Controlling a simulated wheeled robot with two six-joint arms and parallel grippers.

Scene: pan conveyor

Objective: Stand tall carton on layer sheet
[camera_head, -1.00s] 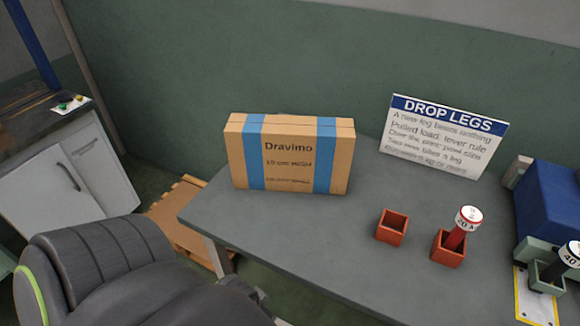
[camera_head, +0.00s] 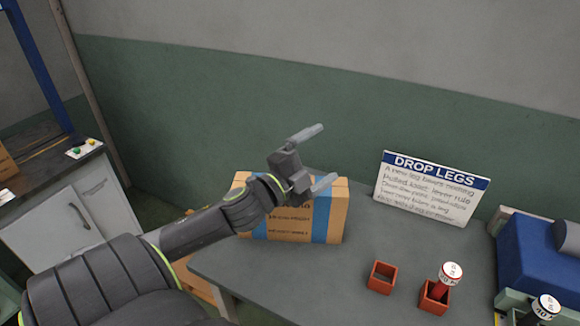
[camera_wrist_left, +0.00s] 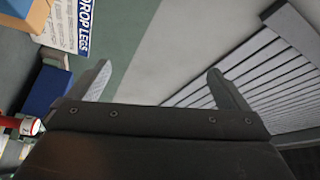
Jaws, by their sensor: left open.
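The tall carton (camera_head: 330,212) is a tan cardboard box with blue bands. It stands upright on the grey table (camera_head: 270,272) near the wall. My left gripper (camera_head: 318,157) is open and empty, raised in front of and above the carton. My left arm hides much of the carton's upper left part and its print. In the left wrist view the open fingers (camera_wrist_left: 158,82) show with nothing between them. I cannot make out a layer sheet for certain. My right gripper is not in view.
A sign (camera_head: 432,187) reading DROP LEGS stands at the table's back. An empty red holder (camera_head: 382,277) and another red holder (camera_head: 434,297) with a labelled red piece stand at the front right. A blue box (camera_head: 535,260) is far right. A cabinet (camera_head: 62,205) stands left.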

